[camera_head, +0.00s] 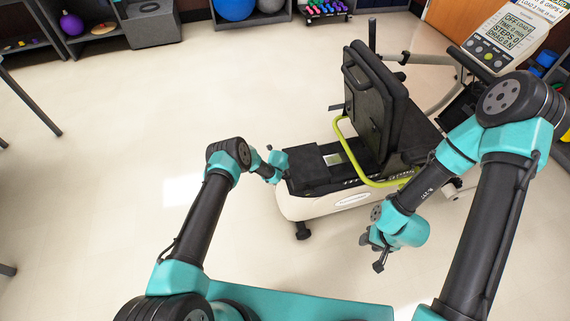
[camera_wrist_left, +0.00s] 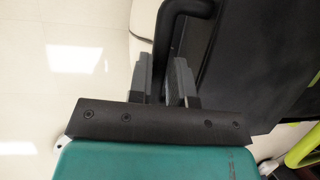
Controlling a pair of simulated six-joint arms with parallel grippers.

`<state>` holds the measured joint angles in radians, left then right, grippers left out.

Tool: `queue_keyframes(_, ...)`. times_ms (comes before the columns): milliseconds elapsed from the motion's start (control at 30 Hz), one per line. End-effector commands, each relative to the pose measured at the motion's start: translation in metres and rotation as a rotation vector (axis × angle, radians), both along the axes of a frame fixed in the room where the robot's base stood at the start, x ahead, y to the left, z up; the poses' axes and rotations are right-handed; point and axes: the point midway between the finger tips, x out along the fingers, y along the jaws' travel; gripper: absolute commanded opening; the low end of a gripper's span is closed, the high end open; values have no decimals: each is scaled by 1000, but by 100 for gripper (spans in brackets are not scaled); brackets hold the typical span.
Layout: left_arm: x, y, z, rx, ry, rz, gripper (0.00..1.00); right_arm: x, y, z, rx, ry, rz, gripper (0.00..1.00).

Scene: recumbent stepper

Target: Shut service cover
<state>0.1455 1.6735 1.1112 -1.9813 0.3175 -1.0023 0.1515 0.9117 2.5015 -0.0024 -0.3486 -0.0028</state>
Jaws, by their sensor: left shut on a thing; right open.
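The recumbent stepper (camera_head: 315,205) stands in the middle of the head view, with a flat black cover (camera_head: 307,170) on its rear end. My left gripper (camera_head: 280,168) is at the rear edge of this cover. In the left wrist view, my left gripper (camera_wrist_left: 163,82) is shut on a black tubular handle (camera_wrist_left: 166,35) beside a dark panel (camera_wrist_left: 262,60). A small pale green patch (camera_head: 333,159) shows beside the cover; I cannot tell how far the cover stands open. My right gripper (camera_head: 380,258) is open and empty, low over the floor in front of the stepper.
The black seat back (camera_head: 375,95) rises beside the cover. A yellow-green lever (camera_head: 347,145) curves around the seat's near side. The console (camera_head: 497,38) stands at upper right. Shelves with balls and weights line the back wall. The floor (camera_head: 150,120) at left is clear.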

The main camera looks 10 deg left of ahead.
Motion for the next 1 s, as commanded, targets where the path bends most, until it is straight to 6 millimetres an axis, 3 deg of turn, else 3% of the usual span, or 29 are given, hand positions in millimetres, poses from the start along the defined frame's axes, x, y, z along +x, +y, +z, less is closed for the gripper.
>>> queue_keyframes(67, -3, 7, -3, 5, 6, 11, 0, 0, 1, 0, 0, -1, 2, 43)
queue_keyframes(100, -3, 7, -3, 5, 6, 11, 23, 0, 1, 0, 0, -1, 2, 43)
queue_keyframes(333, -1, 6, -2, 4, 4, 10, 44, 0, 1, 0, 0, 0, 1, 43)
queue_keyframes(767, -1, 3, 1, 2, 3, 6, 44, 0, 1, 0, 0, 0, 1, 43)
queue_keyframes(1000, -7, 3, 17, 3, 3, 5, 44, 0, 0, 0, 0, 0, 1, 43)
